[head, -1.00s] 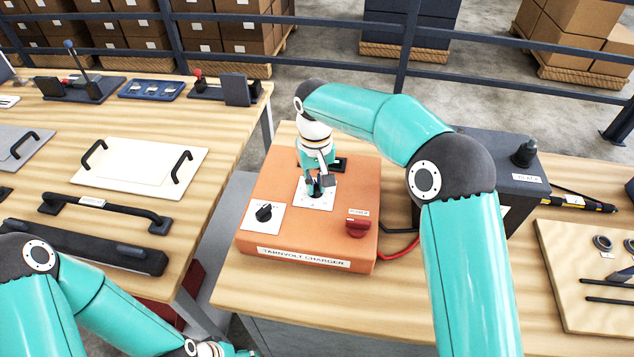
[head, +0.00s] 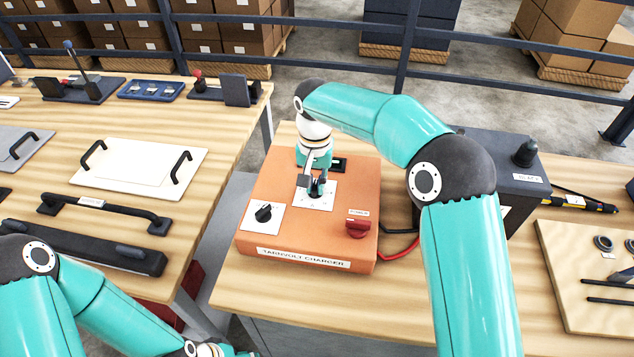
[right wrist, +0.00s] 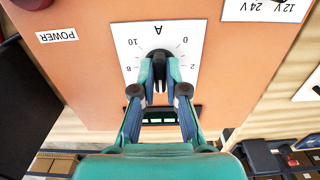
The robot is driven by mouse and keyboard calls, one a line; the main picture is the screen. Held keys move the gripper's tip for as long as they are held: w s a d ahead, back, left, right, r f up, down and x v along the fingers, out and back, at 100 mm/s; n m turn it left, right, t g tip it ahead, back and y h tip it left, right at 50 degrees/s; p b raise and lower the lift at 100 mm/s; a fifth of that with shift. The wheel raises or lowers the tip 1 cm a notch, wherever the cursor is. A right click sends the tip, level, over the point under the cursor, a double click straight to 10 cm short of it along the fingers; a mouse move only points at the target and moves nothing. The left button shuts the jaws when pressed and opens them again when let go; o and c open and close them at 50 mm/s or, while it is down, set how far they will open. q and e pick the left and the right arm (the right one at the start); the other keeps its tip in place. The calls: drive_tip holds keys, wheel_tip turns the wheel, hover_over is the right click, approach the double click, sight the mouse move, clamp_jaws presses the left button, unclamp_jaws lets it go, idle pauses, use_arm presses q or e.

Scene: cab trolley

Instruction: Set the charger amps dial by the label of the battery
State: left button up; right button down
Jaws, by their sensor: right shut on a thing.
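The orange charger (head: 275,222) sits on the right wooden table. Its amps dial plate (head: 326,203), marked A, also shows in the right wrist view (right wrist: 128,62) with 0, 2, 8 and 10 readable. My right gripper (head: 317,190) is over this dial from above. In the right wrist view its fingers (right wrist: 159,78) are shut on the dark dial knob, and they hide its pointer and part of the scale. The dark battery (head: 505,182) stands right of the charger behind my right arm; its rating cannot be read. Only a bit of my left gripper (head: 236,352) shows at the bottom edge, fingers unseen.
A second knob (head: 264,213) is on the 12V/24V plate, and a red power knob (head: 358,228) is at the charger's right front. A red cable (head: 400,250) runs beside the charger. The left table (head: 190,228) holds panels and handles. A gap separates the tables.

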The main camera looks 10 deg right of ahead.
sight(315, 186)
drive_tip(key=shift+s+f, duration=0.1)
drive_tip(key=shift+s, duration=0.05)
drive_tip(key=c, duration=1.2)
unclamp_jaws()
drive_tip(key=shift+r, duration=0.6)
wheel_tip(315, 186, up, 11)
drive_tip(key=shift+f, duration=0.15)
